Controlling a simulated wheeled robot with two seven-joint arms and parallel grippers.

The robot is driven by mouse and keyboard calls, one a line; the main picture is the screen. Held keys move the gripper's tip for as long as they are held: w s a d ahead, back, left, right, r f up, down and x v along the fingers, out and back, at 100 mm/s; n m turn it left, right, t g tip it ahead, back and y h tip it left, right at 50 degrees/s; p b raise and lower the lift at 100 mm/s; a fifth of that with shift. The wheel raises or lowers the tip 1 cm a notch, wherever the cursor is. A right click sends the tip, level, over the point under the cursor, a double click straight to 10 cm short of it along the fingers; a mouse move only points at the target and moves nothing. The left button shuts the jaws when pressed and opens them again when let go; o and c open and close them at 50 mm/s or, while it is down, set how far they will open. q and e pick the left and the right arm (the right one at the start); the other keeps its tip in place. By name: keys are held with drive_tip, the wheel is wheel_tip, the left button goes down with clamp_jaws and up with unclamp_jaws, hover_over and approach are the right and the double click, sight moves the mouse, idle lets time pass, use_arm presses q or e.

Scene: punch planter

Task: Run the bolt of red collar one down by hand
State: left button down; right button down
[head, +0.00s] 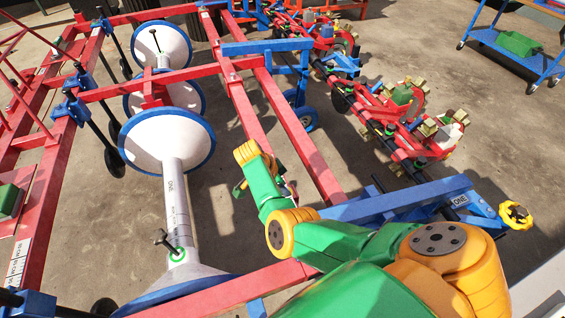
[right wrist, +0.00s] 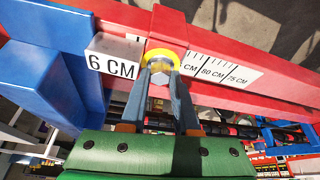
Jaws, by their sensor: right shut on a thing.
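In the right wrist view, the bolt (right wrist: 159,77) shows a grey hex head inside a yellow ring (right wrist: 166,54). The two blue-grey fingers of my right gripper (right wrist: 160,70) are shut on the bolt head, one on each side. A red block (right wrist: 170,28), seemingly the collar, rises behind the ring at the red beam. How far the bolt is run in cannot be told. In the head view, my right arm reaches from the lower right to the red beams, and its fingertips are too small to make out. My left gripper is not in view.
A white "6 CM" label (right wrist: 113,60) and a centimetre scale (right wrist: 222,72) flank the bolt. A blue part (right wrist: 50,75) stands close on the left. In the head view, white drums (head: 165,143) lie left of my arm, and red planter units (head: 405,105) stand beyond.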

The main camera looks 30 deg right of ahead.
drive_tip(key=shift+f+m+g+b, duration=0.1)
drive_tip(key=shift+m+g+b, duration=0.2)
drive_tip(key=shift+m+b, duration=0.5)
drive_tip(key=c, duration=0.7)
unclamp_jaws()
drive_tip(key=shift+o, duration=0.3)
drive_tip(key=shift+w, duration=0.1)
